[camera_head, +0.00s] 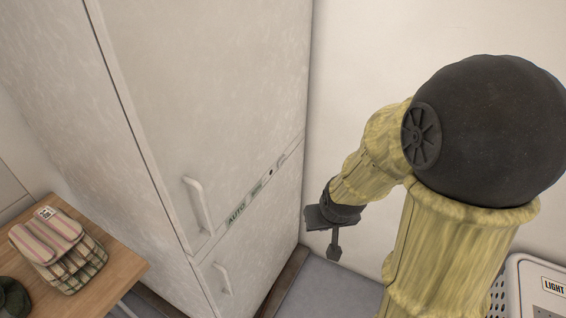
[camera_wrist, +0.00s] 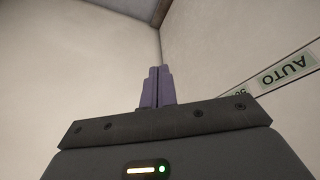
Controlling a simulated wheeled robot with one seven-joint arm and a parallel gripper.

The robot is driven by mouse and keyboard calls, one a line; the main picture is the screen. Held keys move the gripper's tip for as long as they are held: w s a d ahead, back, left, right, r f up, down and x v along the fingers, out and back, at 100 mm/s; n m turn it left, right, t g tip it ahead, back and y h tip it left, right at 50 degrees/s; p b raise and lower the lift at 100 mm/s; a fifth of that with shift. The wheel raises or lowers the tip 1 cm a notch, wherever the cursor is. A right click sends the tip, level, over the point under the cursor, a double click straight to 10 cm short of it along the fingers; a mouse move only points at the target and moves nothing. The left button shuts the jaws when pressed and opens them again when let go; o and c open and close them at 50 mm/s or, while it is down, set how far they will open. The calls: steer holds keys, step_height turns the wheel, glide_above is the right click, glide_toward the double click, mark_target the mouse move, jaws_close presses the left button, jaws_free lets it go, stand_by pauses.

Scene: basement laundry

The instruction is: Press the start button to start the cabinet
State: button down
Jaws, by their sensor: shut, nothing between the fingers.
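The tall white cabinet (camera_head: 215,90) stands left of centre in the head view, both of its doors shut. A narrow control strip between the doors carries a green AUTO label (camera_head: 237,213), a smaller green label (camera_head: 257,189) and a small dark round spot (camera_head: 271,171). I cannot tell which part is the start button. My gripper (camera_head: 334,252) is to the right of the cabinet, apart from it. In the wrist view its purple fingers (camera_wrist: 157,88) are together and empty. The AUTO label (camera_wrist: 288,70) shows there upside down at the right.
A wooden table (camera_head: 122,262) at the lower left holds a folded striped cloth item (camera_head: 58,247) and a dark green object (camera_head: 12,296). A white basket (camera_head: 538,285) with a LIGHT label is at the lower right. Bare wall lies behind my arm.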

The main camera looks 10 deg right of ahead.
mark_target(282, 162)
steer(key=w+d+f+m+t+y+b, duration=0.1)
steer(key=w+f+m+t, duration=0.1)
steer(key=w+t, duration=0.5)
steer(key=w+d+f+m+t+y+b, duration=0.1)
steer(key=w+d+f+m+t+y, duration=0.1)
steer(key=w+t, duration=0.6)
steer(key=w+m, duration=0.1)
steer(key=w, duration=0.3)
steer(key=shift+w+d+f+m, duration=0.25)
steer(key=shift+w+m, duration=0.1)
steer(key=shift+m, duration=0.05)
steer(key=shift+a, duration=0.1)
steer(key=w+a, duration=0.5)
steer(key=a, duration=0.2)
steer(key=shift+w, duration=0.1)
stand_by(1.2)
steer(key=shift+w+a, duration=0.2)
steer(key=shift+a, duration=0.15)
